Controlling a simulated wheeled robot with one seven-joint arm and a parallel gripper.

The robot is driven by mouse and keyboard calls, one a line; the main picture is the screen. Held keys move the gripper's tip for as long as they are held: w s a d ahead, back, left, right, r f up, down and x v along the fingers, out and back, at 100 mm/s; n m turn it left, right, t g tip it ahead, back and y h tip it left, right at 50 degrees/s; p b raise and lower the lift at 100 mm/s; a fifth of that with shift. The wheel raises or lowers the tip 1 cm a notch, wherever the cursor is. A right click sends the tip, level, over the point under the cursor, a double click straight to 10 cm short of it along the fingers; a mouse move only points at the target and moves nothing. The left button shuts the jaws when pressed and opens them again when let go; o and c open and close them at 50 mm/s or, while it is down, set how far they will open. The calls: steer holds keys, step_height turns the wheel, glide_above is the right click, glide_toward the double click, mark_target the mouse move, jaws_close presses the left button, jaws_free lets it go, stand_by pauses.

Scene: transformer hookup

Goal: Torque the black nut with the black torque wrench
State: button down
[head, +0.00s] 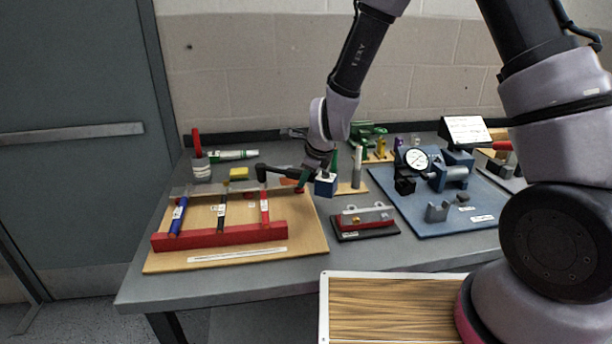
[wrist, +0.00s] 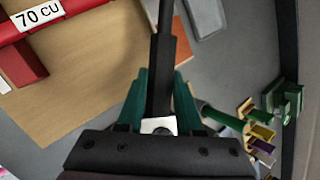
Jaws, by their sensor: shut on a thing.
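My gripper (head: 306,176) is shut on the black torque wrench (head: 282,171), held roughly level above the back right of the wooden board. The wrench's head (head: 261,172) points left, near the far end of the red bar. In the wrist view the wrench's black shaft (wrist: 164,60) runs forward between my green fingers (wrist: 160,98). The wooden board (head: 165,259) carries a blue bar (head: 179,216), a black bar (head: 222,212) and a red bar (head: 265,208). I cannot make out the black nut; it is too small or hidden.
A blue block (head: 326,186) stands close to the right of my gripper. A grey-and-red fixture (head: 365,221) on a black base and a blue plate (head: 400,245) with a dial gauge (head: 416,160) lie further right.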

steer(key=shift+s+a+m+h, duration=0.35)
steer(key=shift+s+m+h, duration=0.05)
steer(key=shift+s+m, duration=0.45)
steer(key=shift+s+a+m+t+h, duration=0.3)
steer(key=shift+s+a+m, duration=0.05)
steer(key=shift+s, duration=0.2)
steer(key=shift+w+d+n+y, duration=0.4)
steer(key=shift+w+n, duration=0.2)
steer(key=shift+w, duration=0.15)
steer(key=shift+r, duration=0.1)
steer(key=shift+r, duration=2.2)
